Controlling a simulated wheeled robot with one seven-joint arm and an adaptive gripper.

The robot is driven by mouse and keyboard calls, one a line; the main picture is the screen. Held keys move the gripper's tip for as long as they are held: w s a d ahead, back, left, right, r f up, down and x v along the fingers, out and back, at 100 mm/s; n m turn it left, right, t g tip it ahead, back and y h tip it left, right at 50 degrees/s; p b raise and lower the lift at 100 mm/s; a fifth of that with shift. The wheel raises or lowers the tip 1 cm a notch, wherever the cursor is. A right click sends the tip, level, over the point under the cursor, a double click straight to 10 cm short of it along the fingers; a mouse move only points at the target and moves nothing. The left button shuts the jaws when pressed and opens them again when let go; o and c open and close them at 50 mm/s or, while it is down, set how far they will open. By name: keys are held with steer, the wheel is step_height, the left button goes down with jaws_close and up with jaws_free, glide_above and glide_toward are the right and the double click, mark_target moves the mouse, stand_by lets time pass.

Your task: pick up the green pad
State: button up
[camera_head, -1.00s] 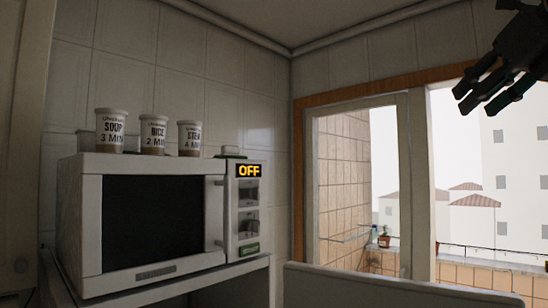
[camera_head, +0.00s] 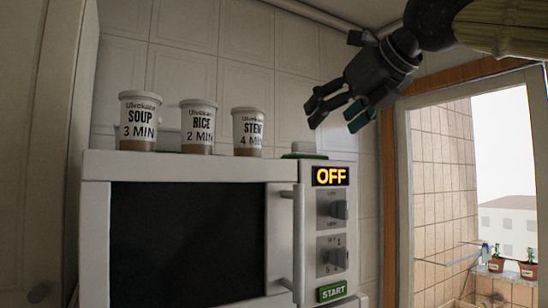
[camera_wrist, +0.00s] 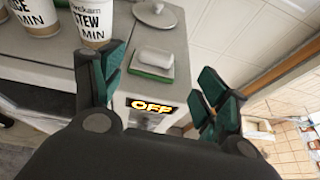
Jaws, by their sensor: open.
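The green pad (camera_wrist: 150,70) is the thin green layer under a white block, like a sponge, on top of the microwave near its right front edge. In the head view the green pad (camera_head: 304,156) shows as a narrow strip above the OFF display. My gripper (camera_head: 338,121) is open and empty, above and to the right of the pad. In the wrist view the pad lies between the two fingers of my gripper (camera_wrist: 162,62), farther off and apart from them.
The microwave (camera_head: 190,166) carries soup (camera_head: 140,120), rice (camera_head: 198,125) and stew (camera_head: 248,130) cups left of the pad. A pale round lid (camera_wrist: 160,14) lies behind the pad. The tiled wall (camera_head: 245,60) is close behind; a balcony window (camera_head: 505,150) is at right.

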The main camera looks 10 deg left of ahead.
mark_target(304, 144)
steer(key=o, duration=0.3)
steer(key=shift+w+d, duration=0.2)
steer(key=shift+d, duration=0.05)
steer(key=shift+o, duration=0.2)
steer(key=shift+w+f+p, duration=0.2)
steer(key=shift+w+p, duration=0.1)
steer(key=shift+p, duration=0.05)
steer(key=w+a, duration=0.1)
steer(key=w+a+f+p, duration=0.1)
steer(key=w+a, duration=0.1)
steer(key=a, duration=0.1)
steer(key=shift+w+f, duration=0.2)
steer(key=shift+f, duration=0.15)
steer(key=shift+w+a+p, duration=0.1)
steer(key=shift+a+p, duration=0.2)
steer(key=shift+w+d+f+p, duration=0.25)
steer(key=shift+w+p, duration=0.1)
steer(key=shift+p, duration=0.4)
steer(key=p+x, duration=0.1)
steer(key=x, duration=0.2)
steer(key=shift+w+a+f, duration=0.15)
steer(key=shift+a+f, duration=0.1)
steer(key=shift+a, duration=0.35)
steer(key=shift+d, duration=0.4)
steer(key=shift+c, duration=0.2)
steer(key=shift+d, duration=0.25)
steer(key=c, duration=0.7)
steer(key=shift+a, duration=0.2)
steer(key=shift+c, duration=1.3)
steer(key=shift+a, duration=0.15)
